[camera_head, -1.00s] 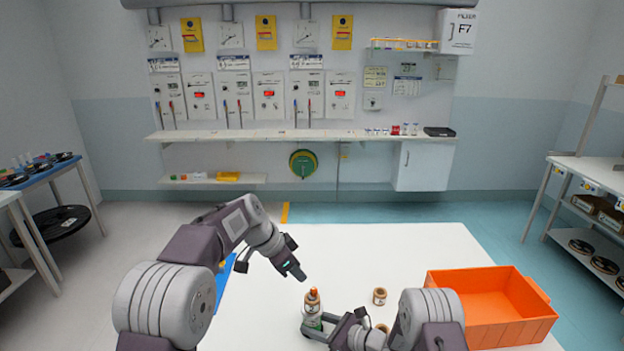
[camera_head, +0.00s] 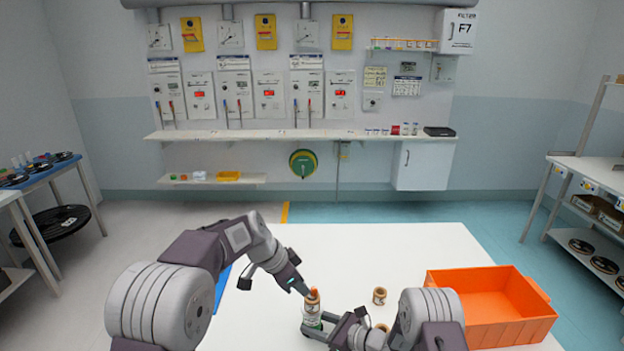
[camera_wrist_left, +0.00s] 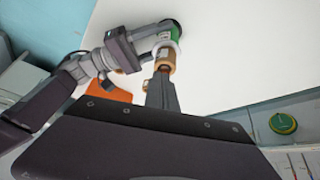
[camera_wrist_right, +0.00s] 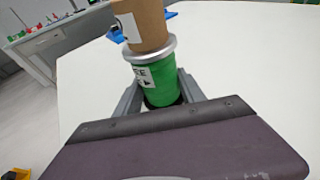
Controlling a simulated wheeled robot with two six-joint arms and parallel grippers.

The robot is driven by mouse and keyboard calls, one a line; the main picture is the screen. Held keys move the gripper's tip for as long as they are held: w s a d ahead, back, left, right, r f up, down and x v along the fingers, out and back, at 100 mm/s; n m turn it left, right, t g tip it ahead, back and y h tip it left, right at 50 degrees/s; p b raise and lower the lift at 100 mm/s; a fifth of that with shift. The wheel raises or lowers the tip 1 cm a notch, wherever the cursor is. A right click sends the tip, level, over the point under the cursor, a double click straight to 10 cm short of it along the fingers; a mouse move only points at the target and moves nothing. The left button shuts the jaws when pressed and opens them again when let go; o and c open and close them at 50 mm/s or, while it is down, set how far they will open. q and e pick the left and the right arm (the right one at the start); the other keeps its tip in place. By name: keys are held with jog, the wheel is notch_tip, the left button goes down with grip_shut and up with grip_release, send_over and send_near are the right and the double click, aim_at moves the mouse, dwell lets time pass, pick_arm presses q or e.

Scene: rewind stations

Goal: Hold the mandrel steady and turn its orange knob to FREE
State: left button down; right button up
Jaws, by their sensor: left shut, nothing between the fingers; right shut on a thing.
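The mandrel stands upright on the white table, with a green base (camera_wrist_right: 158,78), a pale metal ring and a brown roll (camera_wrist_right: 150,24) on it. Its orange knob (camera_head: 313,294) is at the top in the head view. A white label ending in "EE" with an arrow shows on the green part in the right wrist view. My right gripper (camera_wrist_right: 160,96) is shut around the green base, low down. My left gripper (camera_head: 306,291) is shut and empty, pointing down at the knob from the upper left. Its fingertips (camera_wrist_left: 162,74) hide the knob in the left wrist view, so contact is unclear.
An orange crate (camera_head: 436,287) stands on the right of the white table (camera_head: 400,248). A small brown roll (camera_head: 379,296) stands between crate and mandrel, and another (camera_head: 382,327) is partly hidden by my right arm. A blue item (camera_head: 221,287) lies at the left edge. The table's back is clear.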

aim_at(314, 291)
pick_arm(q)
jog(key=shift+f, duration=1.25)
jog(key=shift+w+d, duration=0.35)
jog(key=shift+w, duration=0.15)
jog(key=shift+w+a, duration=0.25)
dwell(0.4)
jog(key=shift+w+a, duration=0.15)
jog(key=shift+w, duration=0.25)
dwell(0.4)
